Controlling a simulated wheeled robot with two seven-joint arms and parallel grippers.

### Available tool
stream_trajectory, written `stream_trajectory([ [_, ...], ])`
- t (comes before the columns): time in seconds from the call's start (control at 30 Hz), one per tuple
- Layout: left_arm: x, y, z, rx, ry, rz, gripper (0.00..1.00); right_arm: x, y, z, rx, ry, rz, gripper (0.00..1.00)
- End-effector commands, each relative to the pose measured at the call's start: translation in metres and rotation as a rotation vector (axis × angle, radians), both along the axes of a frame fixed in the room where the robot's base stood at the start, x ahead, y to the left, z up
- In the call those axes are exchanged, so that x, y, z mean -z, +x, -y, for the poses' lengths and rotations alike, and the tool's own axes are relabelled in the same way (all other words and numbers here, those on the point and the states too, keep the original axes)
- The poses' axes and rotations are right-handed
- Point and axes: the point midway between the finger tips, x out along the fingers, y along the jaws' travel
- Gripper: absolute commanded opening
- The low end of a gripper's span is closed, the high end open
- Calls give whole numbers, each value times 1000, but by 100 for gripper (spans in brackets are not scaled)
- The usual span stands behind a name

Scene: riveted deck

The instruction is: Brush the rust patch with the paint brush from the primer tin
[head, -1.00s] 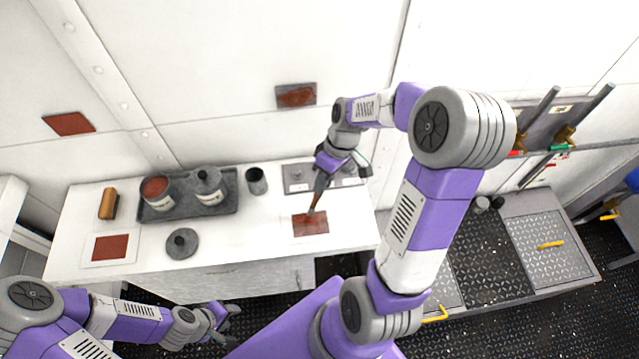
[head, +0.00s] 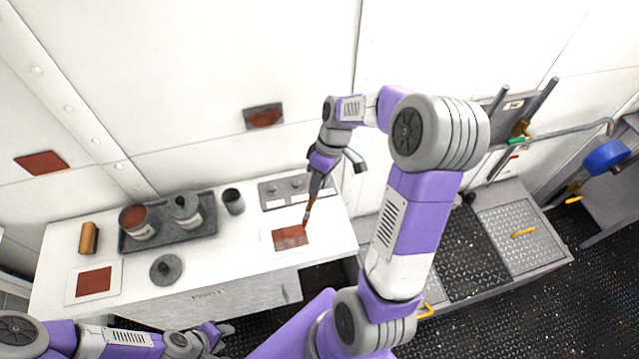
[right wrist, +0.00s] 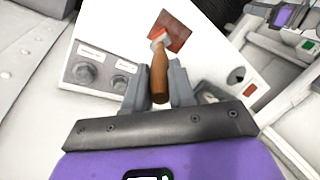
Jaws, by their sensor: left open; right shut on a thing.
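My right gripper (head: 317,188) is shut on the paint brush (head: 311,205), held tilted with its bristles down. The bristles are at the upper right corner of a red-brown patch (head: 289,238) on the counter's right part; I cannot tell whether they touch. In the right wrist view the brush's wooden handle (right wrist: 159,78) sits between the fingers, its reddish tip by the patch (right wrist: 177,38). The open primer tin (head: 137,221), with red-brown contents, stands on a dark tray (head: 168,236). My left gripper (head: 213,338) is open and empty, low before the counter.
A lidded tin (head: 185,209) shares the tray. A dark cup (head: 233,201), a round lid (head: 167,268), a brown-handled block (head: 89,238) and another red-brown square (head: 94,281) are on the counter. A knobbed panel (head: 285,189) stands behind the patch. Rusty plates (head: 263,117) hang on the wall.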

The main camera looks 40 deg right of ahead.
Motion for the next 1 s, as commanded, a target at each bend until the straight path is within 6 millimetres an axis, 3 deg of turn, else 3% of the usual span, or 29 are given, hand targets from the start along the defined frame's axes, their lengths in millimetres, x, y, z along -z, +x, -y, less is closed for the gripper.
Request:
stream_trajectory([
  [0.4,-28,0,0,0,0,0,43,-37,4,-4,-10,-1,1,0],
  [1.0,-30,0,0,0,0,0,43,-39,4,-4,-11,-1,1,0],
])
